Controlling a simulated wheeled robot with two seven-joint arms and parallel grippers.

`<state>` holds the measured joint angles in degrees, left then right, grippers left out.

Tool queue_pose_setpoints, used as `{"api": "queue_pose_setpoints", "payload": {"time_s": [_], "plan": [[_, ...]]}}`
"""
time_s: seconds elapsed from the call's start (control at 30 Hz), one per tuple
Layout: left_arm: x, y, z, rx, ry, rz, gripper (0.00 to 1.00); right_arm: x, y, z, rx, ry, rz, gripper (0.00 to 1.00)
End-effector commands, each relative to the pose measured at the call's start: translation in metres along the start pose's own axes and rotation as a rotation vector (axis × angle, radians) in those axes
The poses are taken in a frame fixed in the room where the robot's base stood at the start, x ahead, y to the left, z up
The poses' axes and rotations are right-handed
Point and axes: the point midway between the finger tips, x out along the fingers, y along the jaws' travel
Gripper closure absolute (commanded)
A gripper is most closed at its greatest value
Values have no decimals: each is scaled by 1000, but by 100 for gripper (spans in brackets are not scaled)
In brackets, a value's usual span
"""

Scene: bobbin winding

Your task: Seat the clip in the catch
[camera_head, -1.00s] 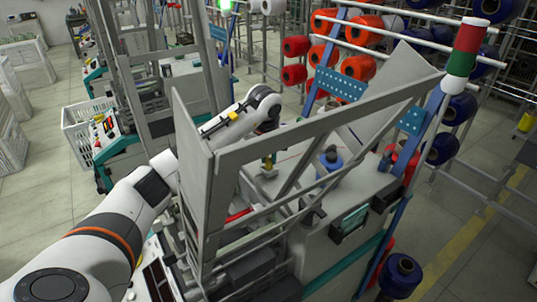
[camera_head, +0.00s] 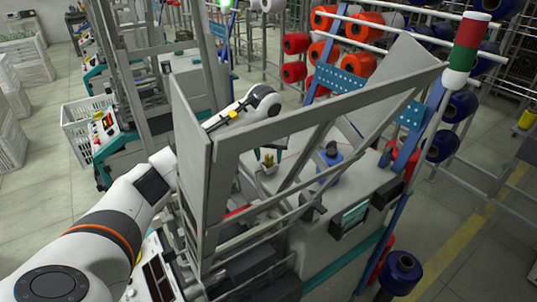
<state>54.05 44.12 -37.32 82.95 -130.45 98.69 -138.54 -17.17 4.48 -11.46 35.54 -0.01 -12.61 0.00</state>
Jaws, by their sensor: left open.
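My left arm passes behind a grey frame, and its gripper (camera_head: 267,160) shows small through the gap, low over the machine's pale top. The gripper looks open, its two dark fingers apart with a small yellowish piece between or just behind them. I cannot tell whether that piece is the clip or part of the catch. Neither clip nor catch can be made out clearly; the frame bars hide part of that area. My right gripper is not in view.
The grey frame (camera_head: 205,150) with slanted bars stands close around my left arm. A blue bobbin (camera_head: 331,160) stands on the machine top (camera_head: 365,185), right of the gripper. A red, green and white signal lamp (camera_head: 467,50) rises at the right. Open floor lies far left.

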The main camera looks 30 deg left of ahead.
Motion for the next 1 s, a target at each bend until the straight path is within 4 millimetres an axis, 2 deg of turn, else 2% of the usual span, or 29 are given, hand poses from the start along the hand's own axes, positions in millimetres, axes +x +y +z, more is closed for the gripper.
{"api": "queue_pose_setpoints", "payload": {"time_s": [0.17,0.6,0.8,1.0], "plan": [[-14,0,1,-1,-4,0,54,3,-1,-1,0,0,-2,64],[-101,0,1,0,-4,-1,54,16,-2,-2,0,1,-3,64],[-118,0,0,0,0,0,54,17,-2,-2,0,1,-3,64],[-120,0,0,0,0,0,54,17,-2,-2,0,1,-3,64]]}}
